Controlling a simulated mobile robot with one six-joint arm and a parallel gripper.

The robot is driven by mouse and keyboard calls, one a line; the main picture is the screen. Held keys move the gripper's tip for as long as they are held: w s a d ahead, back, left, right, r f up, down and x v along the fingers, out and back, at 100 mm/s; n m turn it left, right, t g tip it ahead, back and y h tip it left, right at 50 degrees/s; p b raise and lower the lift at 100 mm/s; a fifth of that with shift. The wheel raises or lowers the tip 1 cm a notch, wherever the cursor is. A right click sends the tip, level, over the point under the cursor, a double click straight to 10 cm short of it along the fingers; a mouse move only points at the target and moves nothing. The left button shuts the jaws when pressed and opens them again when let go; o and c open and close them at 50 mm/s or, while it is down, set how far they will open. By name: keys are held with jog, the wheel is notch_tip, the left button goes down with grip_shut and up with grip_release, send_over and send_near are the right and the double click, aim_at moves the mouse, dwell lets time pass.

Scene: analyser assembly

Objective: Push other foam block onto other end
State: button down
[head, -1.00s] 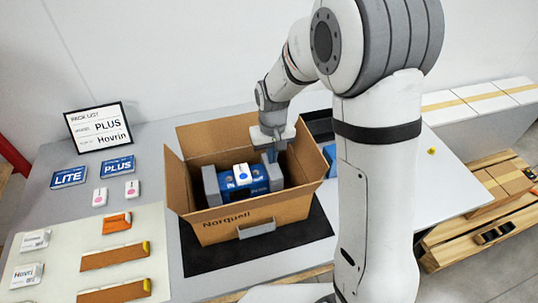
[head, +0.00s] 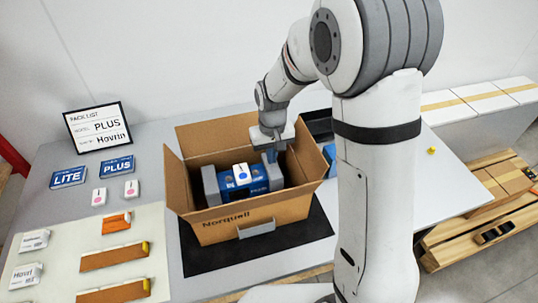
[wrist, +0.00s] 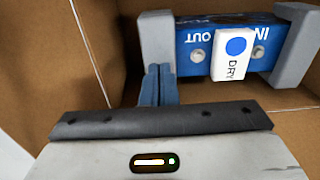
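The blue analyser (head: 234,187) lies inside the open cardboard box (head: 252,222), with a white DRY piece (head: 242,175) across its top. One grey foam block (head: 210,186) is on its left end and the other foam block (head: 274,178) is on its right end. In the wrist view that second block (wrist: 157,38) is at the left and the first block (wrist: 297,45) at the right. My gripper (head: 272,155) reaches into the box by the right-hand block. Its blue fingers (wrist: 158,75) are together, with tips at that block's near edge; I cannot tell if they touch.
The box flaps and walls (head: 307,189) stand close around my gripper. A pack list sign (head: 98,127), LITE and PLUS boxes (head: 117,166), and small cartons (head: 27,275) lie to the left. A dark tray (head: 319,122) is behind the box. The right part of the table is mostly clear.

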jog(key=shift+f+b, duration=0.5)
jog(key=shift+f, duration=0.2)
dwell(0.4)
dwell(0.4)
jog(key=shift+r+p, duration=1.95)
jog(key=shift+r, duration=1.1)
